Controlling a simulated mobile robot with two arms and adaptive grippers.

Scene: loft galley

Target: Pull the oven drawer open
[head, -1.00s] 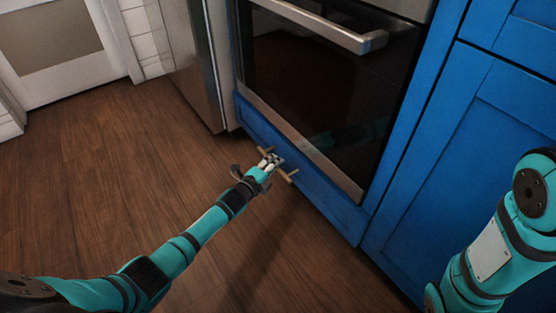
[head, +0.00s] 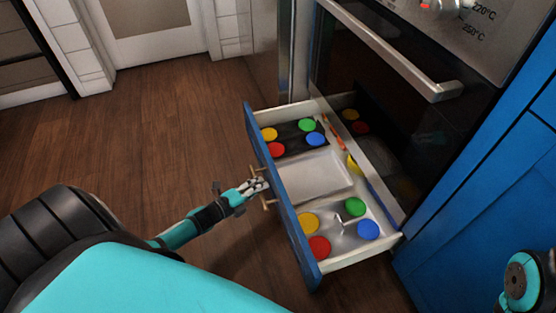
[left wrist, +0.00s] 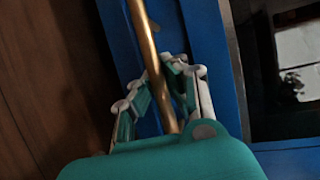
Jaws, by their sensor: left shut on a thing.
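The oven drawer is pulled out below the oven, with its blue front (head: 284,205) facing left and its light inside in the open. My left gripper (head: 262,186) is shut on the brass bar handle (head: 266,203) at the middle of the drawer front. In the left wrist view the handle (left wrist: 147,45) runs between the fingers of the left gripper (left wrist: 161,92), with the blue front (left wrist: 205,50) behind it. My right gripper is out of view; only part of my right arm shows at the lower right.
The drawer holds a tray (head: 315,175) and several coloured discs, among them a red one (head: 319,247). The oven (head: 360,90) with its steel handle (head: 400,65) stands above. Blue cabinets (head: 470,215) are at the right. Wooden floor (head: 150,125) is clear at the left.

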